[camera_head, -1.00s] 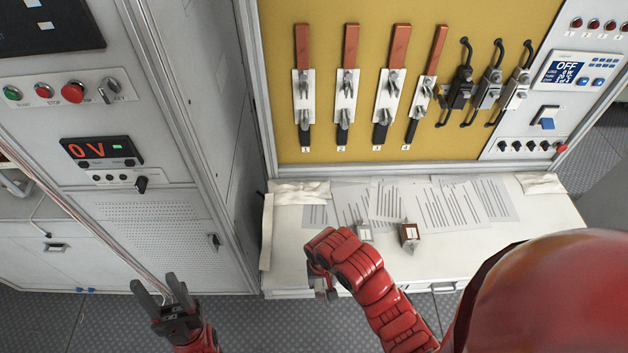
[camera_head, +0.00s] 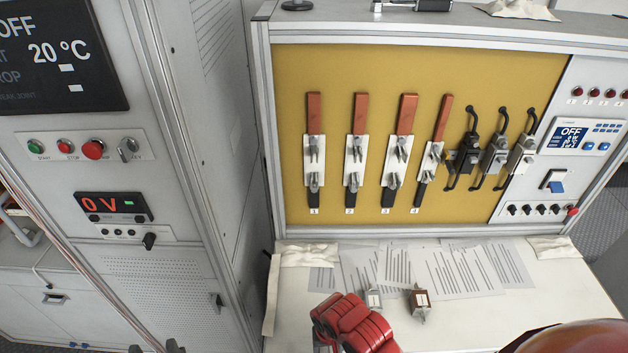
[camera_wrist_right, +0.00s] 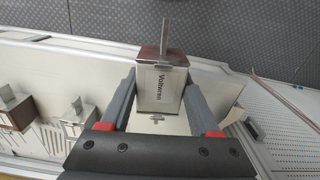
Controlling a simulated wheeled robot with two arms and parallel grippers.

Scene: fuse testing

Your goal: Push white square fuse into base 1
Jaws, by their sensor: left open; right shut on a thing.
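Base 1 (camera_head: 314,165) is the leftmost white plate with metal clips on the yellow board, and nothing sits in its clips. My right gripper (camera_wrist_right: 158,98) is shut on a pale square fuse (camera_wrist_right: 158,82) with printed lettering and a metal prong. In the head view my red right arm hides most of this gripper and the fuse, below the board and over the desk's left front. My left gripper (camera_head: 154,348) is open; only its fingertips show at the bottom edge, far from the board.
A white fuse (camera_head: 374,299) and a brown fuse (camera_head: 420,303) stand on the white desk (camera_head: 510,322) among printed sheets (camera_head: 466,272). More bases, several switches and a control panel (camera_head: 571,133) lie to the right of base 1. A grey cabinet (camera_head: 150,275) stands at left.

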